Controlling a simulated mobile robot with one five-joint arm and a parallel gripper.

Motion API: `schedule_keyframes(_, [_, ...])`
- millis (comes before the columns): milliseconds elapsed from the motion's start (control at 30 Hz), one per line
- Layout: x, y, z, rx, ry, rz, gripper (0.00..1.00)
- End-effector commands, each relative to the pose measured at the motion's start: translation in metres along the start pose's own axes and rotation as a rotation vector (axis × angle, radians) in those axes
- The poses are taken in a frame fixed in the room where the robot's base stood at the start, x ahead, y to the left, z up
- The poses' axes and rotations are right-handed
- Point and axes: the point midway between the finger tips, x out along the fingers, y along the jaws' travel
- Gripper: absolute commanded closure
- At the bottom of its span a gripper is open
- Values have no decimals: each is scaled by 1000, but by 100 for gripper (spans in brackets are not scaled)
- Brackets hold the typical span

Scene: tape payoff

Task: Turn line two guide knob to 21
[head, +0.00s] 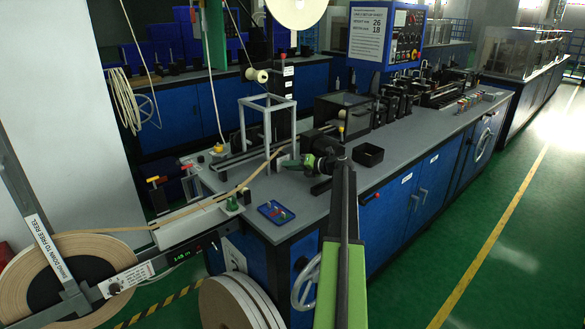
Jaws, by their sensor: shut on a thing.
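My gripper (290,162) is over the near left part of the grey bench, beside the white frame (266,125) that the tan tape passes by. Its jaws look shut on a small part there, which I take to be the guide knob; the knob is mostly hidden by the jaws and too small to read. No scale or number on it is legible. The tan tape (235,190) runs from the lower left up towards the frame.
A large tape reel (60,262) stands at lower left, with a small green display (180,256) nearby. A blue tray (276,211) with small coloured parts and a black open box (367,154) lie on the bench. Green floor (500,260) is free at right.

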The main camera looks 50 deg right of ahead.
Motion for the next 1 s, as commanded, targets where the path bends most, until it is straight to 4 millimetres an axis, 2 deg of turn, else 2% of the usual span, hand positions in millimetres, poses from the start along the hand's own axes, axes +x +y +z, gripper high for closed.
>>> schedule_keyframes(500, [-4,-3,4,18,-11,2,100])
schedule_keyframes(533, [-4,-3,4,18,-11,2,75])
schedule_keyframes(567, [-4,-3,4,18,-10,2,71])
schedule_keyframes(833, [-3,0,3,16,-5,4,70])
schedule_keyframes(1000, [-10,18,18,16,-6,4,70])
